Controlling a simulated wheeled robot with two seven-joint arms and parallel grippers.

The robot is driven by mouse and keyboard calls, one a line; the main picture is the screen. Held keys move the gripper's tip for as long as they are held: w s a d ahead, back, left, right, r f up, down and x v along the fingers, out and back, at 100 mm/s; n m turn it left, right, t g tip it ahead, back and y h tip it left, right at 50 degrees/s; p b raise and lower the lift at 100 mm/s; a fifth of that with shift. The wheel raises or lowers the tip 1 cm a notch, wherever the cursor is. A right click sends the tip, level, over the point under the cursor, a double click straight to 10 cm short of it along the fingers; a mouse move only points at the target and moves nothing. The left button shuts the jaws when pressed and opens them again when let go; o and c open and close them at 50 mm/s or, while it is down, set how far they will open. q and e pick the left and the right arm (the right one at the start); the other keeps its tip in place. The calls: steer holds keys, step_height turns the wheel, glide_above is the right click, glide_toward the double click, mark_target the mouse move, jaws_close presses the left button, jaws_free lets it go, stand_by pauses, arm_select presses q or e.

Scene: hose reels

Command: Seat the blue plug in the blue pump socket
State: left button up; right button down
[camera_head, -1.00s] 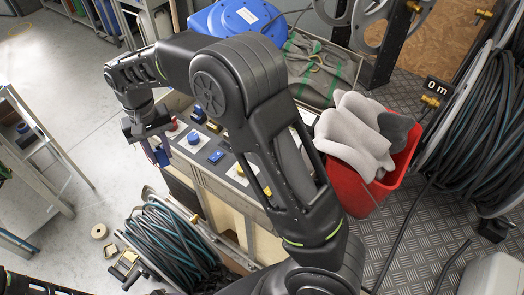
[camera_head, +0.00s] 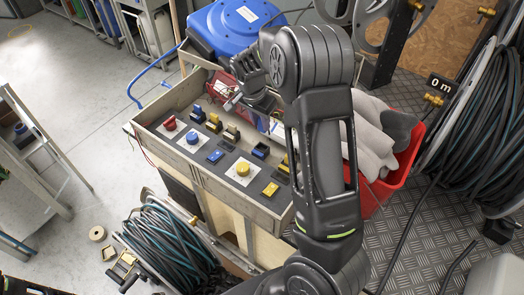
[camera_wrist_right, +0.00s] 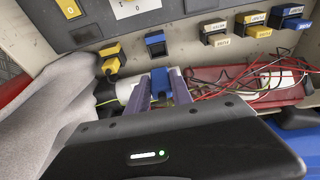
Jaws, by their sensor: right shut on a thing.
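My right gripper (camera_head: 268,124) is over the back edge of the control box. In the wrist view its purple fingers (camera_wrist_right: 161,98) are shut on the blue plug (camera_wrist_right: 160,80). The plug is just short of a blue socket (camera_wrist_right: 155,42) on the panel wall, with a visible gap and roughly in line with it. The blue socket also shows in the head view (camera_head: 261,151). In the head view the plug is hidden by my gripper and arm.
A yellow socket (camera_wrist_right: 110,56) is beside the blue one. Several labelled connectors (camera_wrist_right: 252,26) are on the other side. Thin loose wires and a red tray (camera_wrist_right: 262,92) lie close by. Grey cloth hangs over a red bucket (camera_head: 384,190). A blue reel (camera_head: 232,22) stands behind.

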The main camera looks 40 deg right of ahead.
steer(key=x, duration=0.3)
steer(key=a+p+x, duration=0.1)
steer(key=x, duration=0.2)
steer(key=shift+s+a+f, duration=0.15)
